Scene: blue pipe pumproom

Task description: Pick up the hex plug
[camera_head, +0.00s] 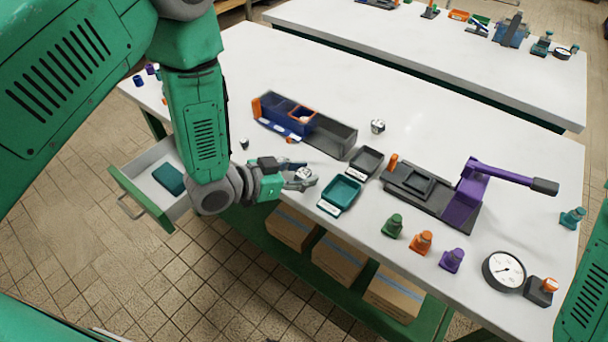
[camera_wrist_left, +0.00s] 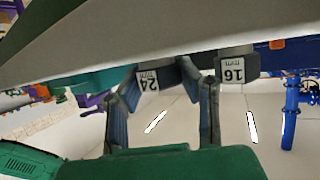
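A hex plug (camera_head: 304,174), metallic with a white and black top, is by the near edge of the white table in the head view. In the left wrist view it seems to be the dark piece with the upside-down "24 mm" label (camera_wrist_left: 149,79). My left gripper (camera_head: 297,175) reaches it from the left, its two fingers apart on either side of it. The fingers also show in the left wrist view (camera_wrist_left: 163,85), open around the plug. Whether either finger touches it I cannot tell. My right gripper is not in view.
A teal tray (camera_head: 341,190) and a dark tray (camera_head: 367,158) are just right of the plug. Another metallic plug (camera_head: 377,126) stands farther back. A blue bin (camera_head: 276,108) is behind. An open drawer (camera_head: 147,205) is below my arm. The purple lever press (camera_head: 472,190) stands at right.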

